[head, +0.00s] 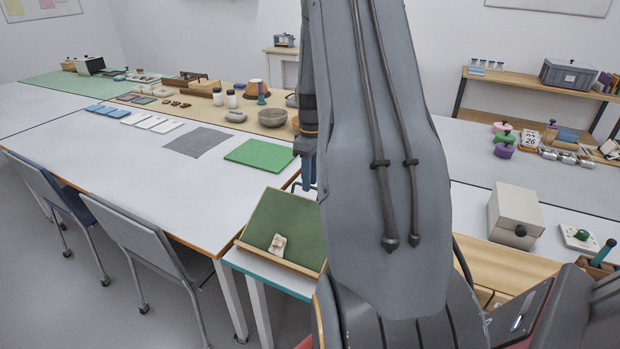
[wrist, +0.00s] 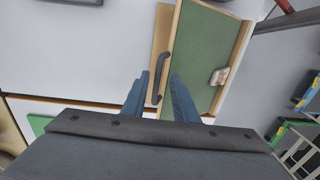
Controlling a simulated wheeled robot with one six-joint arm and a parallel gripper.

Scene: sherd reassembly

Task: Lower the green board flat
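The green board (head: 285,222) stands tilted on a small teal-edged table, with a wooden ledge along its low edge. A pale sherd (head: 278,244) rests on it near the ledge. In the wrist view the green board (wrist: 203,50) shows with the sherd (wrist: 219,76) at right. A dark curved handle (wrist: 160,72) is on the wooden strip at its left edge. My gripper (wrist: 157,84) is open, and the handle's near end appears between its fingers. I cannot tell whether they touch it. In the head view my gripper (head: 308,175) is at the board's raised edge, partly hidden by my arm.
A flat green mat (head: 262,155) and a grey mat (head: 197,142) lie on the long white table (head: 130,165) behind. Chairs (head: 150,240) stand at left. A cream box (head: 514,215) is on the right. My arm hides the middle.

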